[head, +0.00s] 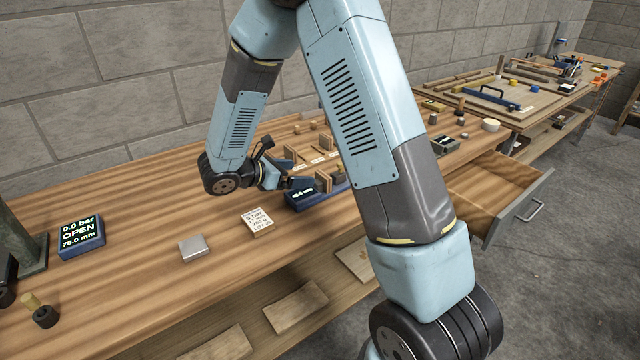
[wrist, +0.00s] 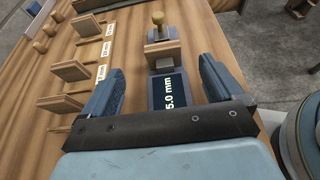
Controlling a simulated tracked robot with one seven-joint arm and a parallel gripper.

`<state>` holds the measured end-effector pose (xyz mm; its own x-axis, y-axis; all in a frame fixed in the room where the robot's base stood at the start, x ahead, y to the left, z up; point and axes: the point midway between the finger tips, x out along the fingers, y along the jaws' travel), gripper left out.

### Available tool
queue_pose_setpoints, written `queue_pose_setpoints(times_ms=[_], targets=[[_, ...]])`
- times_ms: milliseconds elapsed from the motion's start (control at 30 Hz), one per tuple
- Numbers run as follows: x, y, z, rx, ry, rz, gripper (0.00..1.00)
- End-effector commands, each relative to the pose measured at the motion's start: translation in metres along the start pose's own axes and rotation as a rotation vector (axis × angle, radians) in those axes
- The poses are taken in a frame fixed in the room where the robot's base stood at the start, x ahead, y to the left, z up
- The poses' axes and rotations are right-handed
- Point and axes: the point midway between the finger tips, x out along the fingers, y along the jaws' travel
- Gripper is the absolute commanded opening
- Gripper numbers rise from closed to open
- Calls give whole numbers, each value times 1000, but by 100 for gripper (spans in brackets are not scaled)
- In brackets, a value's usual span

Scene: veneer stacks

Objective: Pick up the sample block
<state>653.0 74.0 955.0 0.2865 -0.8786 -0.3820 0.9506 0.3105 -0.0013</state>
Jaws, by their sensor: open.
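My gripper (head: 284,166) is open and empty above the bench, beside a blue gauge (head: 302,197). In the wrist view my gripper (wrist: 161,68) has its two fingers wide apart, with the gauge (wrist: 168,92) between and below them; its display ends in "5.0 mm". A small wooden block (wrist: 164,49) stands at the far end of the gauge, just past the fingertips, in front of a brass-coloured knob (wrist: 158,18). I cannot tell for sure that this is the sample block. No finger visibly touches it.
Upright wooden pieces (wrist: 72,71) with labels stand left of my gripper. A grey metal plate (head: 193,248), a printed card (head: 257,221) and a blue display (head: 81,236) lie on the bench (head: 130,290). An open drawer (head: 505,195) juts from its front.

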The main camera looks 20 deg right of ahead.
Motion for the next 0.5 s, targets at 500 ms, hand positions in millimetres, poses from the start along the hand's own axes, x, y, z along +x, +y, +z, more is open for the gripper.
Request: queue_pose_setpoints(times_ms=[500], targets=[[56,-1,-1,0,1,-1,94]])
